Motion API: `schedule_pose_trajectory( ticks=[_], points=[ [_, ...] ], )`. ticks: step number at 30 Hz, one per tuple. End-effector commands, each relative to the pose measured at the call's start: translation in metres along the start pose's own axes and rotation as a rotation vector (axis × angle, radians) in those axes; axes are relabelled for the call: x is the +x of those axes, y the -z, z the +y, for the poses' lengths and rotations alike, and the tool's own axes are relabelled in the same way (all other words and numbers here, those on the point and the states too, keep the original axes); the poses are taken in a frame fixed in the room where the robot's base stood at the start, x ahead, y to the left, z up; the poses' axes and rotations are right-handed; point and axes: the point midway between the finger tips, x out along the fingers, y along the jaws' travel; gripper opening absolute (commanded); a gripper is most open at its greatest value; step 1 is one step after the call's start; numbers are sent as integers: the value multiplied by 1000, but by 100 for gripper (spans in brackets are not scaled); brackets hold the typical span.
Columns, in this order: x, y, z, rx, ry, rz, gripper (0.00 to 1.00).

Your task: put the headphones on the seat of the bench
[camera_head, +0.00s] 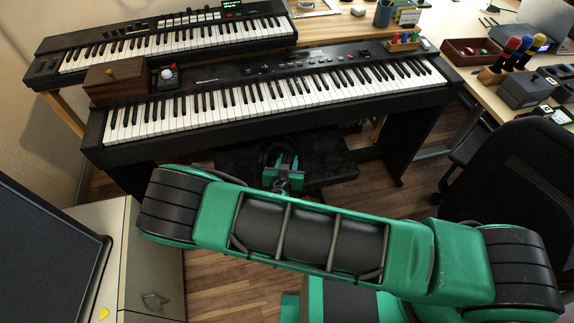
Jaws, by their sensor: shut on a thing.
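The bench (333,157) has a flat black seat and stands under the front of the lower keyboard. My gripper (282,165), green with dark parts, is over the left part of the seat, pointing away from my body. It is shut on the headphones (266,153), a dark curved band that shows just behind and beside the fingers. Black on black hides most of their outline. I cannot tell whether they touch the seat or hang just above it.
The lower keyboard (270,94) overhangs the bench's far side. A wooden box (115,82) sits on its left end. The seat's right part looks clear.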

Motion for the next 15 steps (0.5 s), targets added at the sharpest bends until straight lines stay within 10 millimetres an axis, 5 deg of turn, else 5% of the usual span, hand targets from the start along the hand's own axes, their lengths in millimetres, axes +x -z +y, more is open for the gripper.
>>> schedule_pose_trajectory(
  ticks=[7, 15],
  points=[
    [13, -24, 4, 0, -4, 0, 2],
    [19, -27, 8, 7, -12, 1, 2]
  ],
)
